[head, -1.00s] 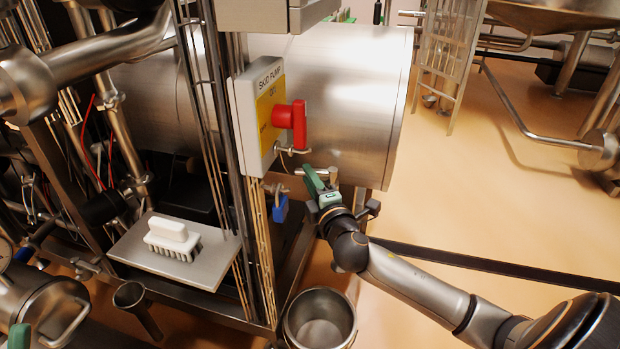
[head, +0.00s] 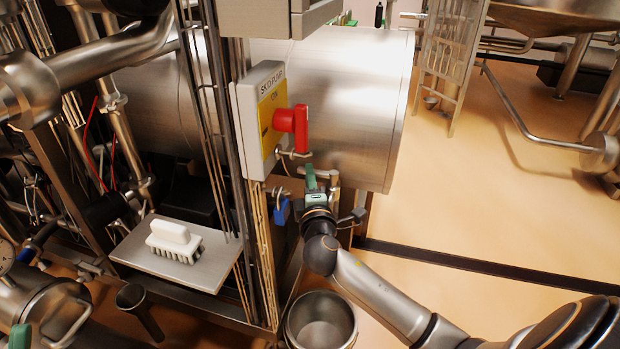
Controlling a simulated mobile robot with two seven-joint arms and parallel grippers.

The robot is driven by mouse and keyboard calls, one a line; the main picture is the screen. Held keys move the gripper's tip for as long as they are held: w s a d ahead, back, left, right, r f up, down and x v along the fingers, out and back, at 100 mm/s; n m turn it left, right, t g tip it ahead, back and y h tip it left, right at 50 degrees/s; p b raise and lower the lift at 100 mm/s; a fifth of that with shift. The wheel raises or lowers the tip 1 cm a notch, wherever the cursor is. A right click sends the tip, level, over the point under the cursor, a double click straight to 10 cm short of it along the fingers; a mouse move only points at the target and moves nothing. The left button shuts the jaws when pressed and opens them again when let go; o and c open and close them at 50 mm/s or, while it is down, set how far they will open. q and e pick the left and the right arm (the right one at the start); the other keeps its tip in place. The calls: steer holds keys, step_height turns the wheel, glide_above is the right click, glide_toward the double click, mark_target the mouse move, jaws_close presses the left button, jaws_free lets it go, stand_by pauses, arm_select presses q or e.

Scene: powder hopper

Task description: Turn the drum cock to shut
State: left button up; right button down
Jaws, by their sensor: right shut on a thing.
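The drum cock (head: 334,179) is a small metal fitting low on the end of the steel drum (head: 345,100). My right gripper (head: 311,178), with green fingers, is at the cock, just left of its body. It is shut on the cock's handle, which the fingers mostly hide, so I cannot tell the handle's exact angle.
The skid pump switch box (head: 262,115) with its red handle (head: 300,128) is just above my right gripper. A blue padlock (head: 282,211) hangs to the left. A steel bucket (head: 321,322) stands below. A brush (head: 173,240) lies on a metal shelf (head: 205,272).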

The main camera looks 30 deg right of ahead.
steer(key=c, duration=0.7)
jaws_free()
steer(key=shift+c, duration=0.2)
steer(key=p+v, duration=0.1)
steer(key=v, duration=1.1)
steer(key=shift+s+p, duration=0.25)
steer(key=shift+p, duration=0.1)
steer(key=shift+a, duration=0.1)
